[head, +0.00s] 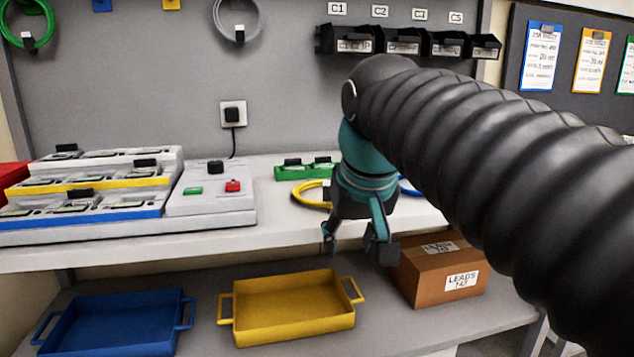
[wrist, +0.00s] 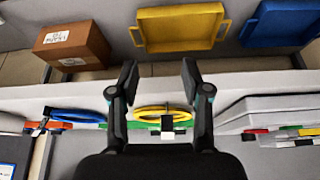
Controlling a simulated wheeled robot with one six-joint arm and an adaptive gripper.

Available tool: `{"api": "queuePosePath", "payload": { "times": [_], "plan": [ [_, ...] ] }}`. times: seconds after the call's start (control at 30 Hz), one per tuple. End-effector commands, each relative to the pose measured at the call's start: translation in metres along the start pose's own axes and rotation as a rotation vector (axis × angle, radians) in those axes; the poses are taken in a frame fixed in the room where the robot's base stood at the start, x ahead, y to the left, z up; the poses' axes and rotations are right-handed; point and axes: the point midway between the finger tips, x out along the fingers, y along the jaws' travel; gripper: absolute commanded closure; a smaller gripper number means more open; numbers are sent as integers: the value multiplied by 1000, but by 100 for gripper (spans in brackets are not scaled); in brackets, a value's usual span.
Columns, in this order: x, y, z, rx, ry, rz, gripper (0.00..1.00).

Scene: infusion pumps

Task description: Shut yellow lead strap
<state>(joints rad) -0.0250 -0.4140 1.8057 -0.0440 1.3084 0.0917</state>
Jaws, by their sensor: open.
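The yellow lead (head: 309,193) lies coiled on the white bench top, partly hidden behind my gripper in the head view. In the wrist view the yellow coil (wrist: 150,112) shows between and beyond my fingers. A small black strap piece (wrist: 167,123) with a white part below it sits at the coil; I cannot tell whether it is open or shut. The strap is hidden in the head view. My gripper (head: 353,243) is open and empty, pointing down near the bench's front edge. Its spread fingers show in the wrist view (wrist: 160,78), apart from the lead.
A blue lead (wrist: 75,115) lies beside the yellow one. A green block (head: 300,171) stands behind it. A grey charging rack (head: 210,205) fills the bench's left. Below are a yellow tray (head: 293,310), a blue tray (head: 115,325) and a cardboard box (head: 440,272).

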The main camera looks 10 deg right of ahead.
Motion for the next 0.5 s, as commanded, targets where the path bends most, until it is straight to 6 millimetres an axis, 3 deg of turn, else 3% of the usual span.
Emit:
{"api": "queuePosePath", "payload": {
  "times": [0.03, 0.2, 0.5],
  "plan": [
    [-12, -1, -19, 8, -2, 4, 52],
    [-51, -5, -69, 38, -19, 20, 52],
    [-101, -12, -127, 97, -43, 43, 52]
  ]
}}
